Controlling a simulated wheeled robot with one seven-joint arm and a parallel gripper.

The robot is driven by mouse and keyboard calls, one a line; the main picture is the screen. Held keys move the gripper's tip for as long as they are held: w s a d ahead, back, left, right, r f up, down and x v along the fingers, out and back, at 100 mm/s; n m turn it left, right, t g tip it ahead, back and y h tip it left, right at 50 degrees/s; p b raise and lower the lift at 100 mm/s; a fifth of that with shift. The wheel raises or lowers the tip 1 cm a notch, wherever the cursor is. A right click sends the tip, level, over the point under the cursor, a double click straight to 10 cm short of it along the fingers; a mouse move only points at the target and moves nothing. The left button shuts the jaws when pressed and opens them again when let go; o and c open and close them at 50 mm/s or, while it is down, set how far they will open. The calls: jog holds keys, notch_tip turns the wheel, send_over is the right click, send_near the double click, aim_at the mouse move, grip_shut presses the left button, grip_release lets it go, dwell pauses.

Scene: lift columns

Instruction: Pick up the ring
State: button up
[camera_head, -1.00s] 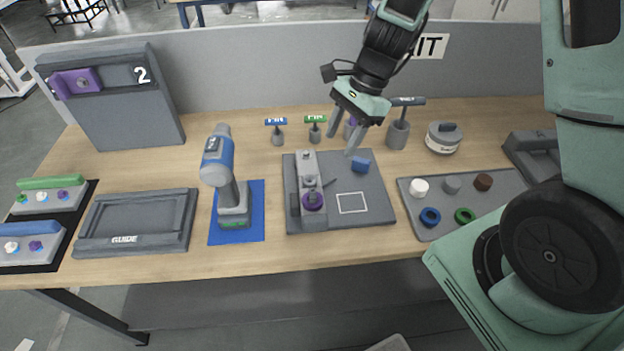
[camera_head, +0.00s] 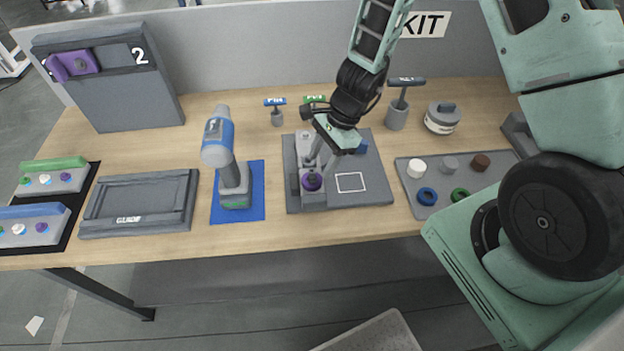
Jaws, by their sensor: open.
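A purple ring-like part (camera_head: 312,182) sits at the near end of a raised grey block on the grey fixture board (camera_head: 376,188). Which one is the ring of the task I cannot tell. My gripper (camera_head: 320,162) is open, pointing down above the raised block, just behind the purple part. Its fingers hide some of the block. I see nothing held between them, and contact cannot be made out.
A blue-and-grey power tool (camera_head: 219,150) stands on a blue mat (camera_head: 252,190) to the left. Small posts with blue (camera_head: 275,102) and green (camera_head: 314,99) tops stand behind the board. A canister (camera_head: 442,118) stands at the back right. The wood in front is clear.

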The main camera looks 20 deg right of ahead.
jog(key=shift+x, duration=2.4)
jog(key=c, duration=0.7)
jog(key=shift+r+p, duration=0.6)
jog(key=shift+r, duration=4.6)
